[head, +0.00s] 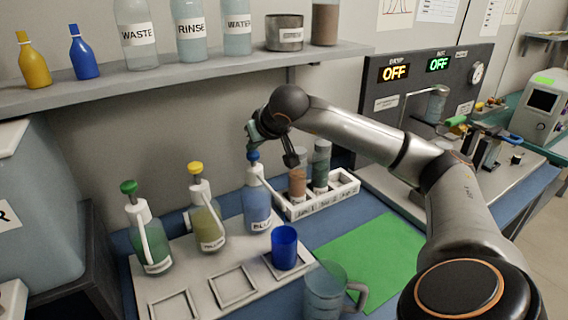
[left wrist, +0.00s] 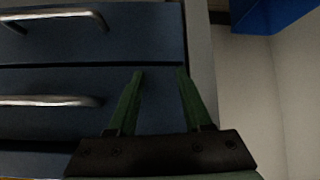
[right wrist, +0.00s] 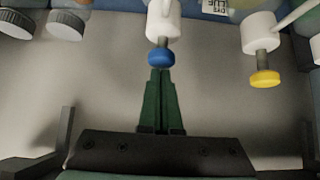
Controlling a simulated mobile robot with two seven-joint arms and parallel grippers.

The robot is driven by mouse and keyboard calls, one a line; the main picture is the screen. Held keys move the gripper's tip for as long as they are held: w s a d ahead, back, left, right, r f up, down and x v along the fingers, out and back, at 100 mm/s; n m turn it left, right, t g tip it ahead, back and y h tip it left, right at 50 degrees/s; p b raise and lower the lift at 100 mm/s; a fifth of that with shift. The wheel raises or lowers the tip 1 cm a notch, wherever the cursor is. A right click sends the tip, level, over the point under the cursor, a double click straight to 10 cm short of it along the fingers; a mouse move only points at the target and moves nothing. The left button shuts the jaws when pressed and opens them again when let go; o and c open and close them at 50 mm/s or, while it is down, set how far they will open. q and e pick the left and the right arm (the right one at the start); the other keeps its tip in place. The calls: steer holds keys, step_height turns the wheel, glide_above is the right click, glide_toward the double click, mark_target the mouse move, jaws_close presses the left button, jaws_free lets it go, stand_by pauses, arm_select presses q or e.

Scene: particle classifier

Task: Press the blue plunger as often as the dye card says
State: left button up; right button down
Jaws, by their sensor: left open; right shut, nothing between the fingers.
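The blue plunger (head: 253,155) tops a white pump on a bottle of blue liquid (head: 257,206). The right wrist view also shows the blue plunger (right wrist: 160,57). My right gripper (head: 251,137) is shut and empty, its fingertips at the blue plunger's top; I cannot tell whether they touch. In the right wrist view the green fingers (right wrist: 160,72) lie together. A blue cup (head: 284,247) stands on a square pad in front of the blue bottle. My left gripper (left wrist: 158,75) is open and empty before dark blue drawers. I cannot identify a dye card.
A yellow-topped pump bottle (head: 208,222) and a green-topped one (head: 149,235) stand to the left. A white rack (head: 318,201) with vials is behind right. A clear mug (head: 325,292) stands in front, beside a green mat (head: 372,250). A shelf (head: 180,69) runs above.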

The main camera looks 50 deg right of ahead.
steer(key=shift+f, duration=0.55)
steer(key=shift+r, duration=0.1)
steer(key=shift+r+p, duration=1.65)
steer(key=shift+r, duration=0.2)
steer(key=shift+f, duration=0.1)
